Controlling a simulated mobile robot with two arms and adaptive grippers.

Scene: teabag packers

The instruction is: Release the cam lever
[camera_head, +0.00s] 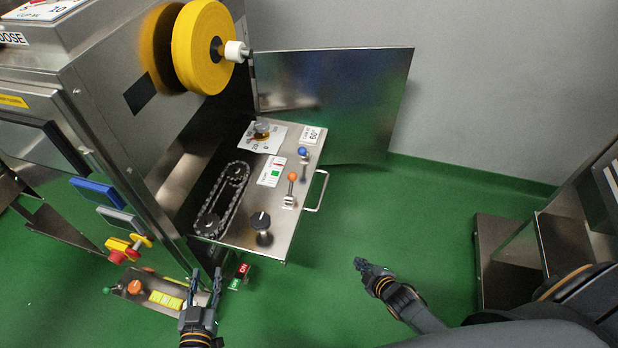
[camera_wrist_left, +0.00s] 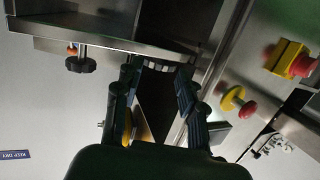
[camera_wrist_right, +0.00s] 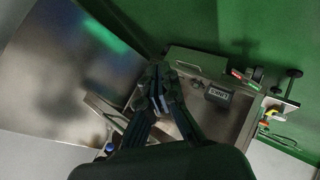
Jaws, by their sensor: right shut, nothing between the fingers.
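The pulled-out panel of the machine (camera_head: 250,205) carries two small levers. One has an orange ball knob (camera_head: 292,177), the other a blue ball knob (camera_head: 303,152). I cannot read which one is the cam lever. My left gripper (camera_head: 205,284) is open and empty, in front of the panel's near left corner; in the left wrist view its fingers (camera_wrist_left: 157,80) are spread below a metal edge. My right gripper (camera_head: 361,265) is shut and empty, over the floor right of the panel and apart from both levers. It also shows in the right wrist view (camera_wrist_right: 160,78).
A black knob (camera_head: 261,221), a chain loop (camera_head: 221,200) and a handle (camera_head: 317,190) are on the panel. A yellow reel (camera_head: 203,48) stands above, with an open metal door (camera_head: 335,100) behind. A control box (camera_head: 150,290) sits at lower left. The green floor is clear toward the right-hand steel unit (camera_head: 510,255).

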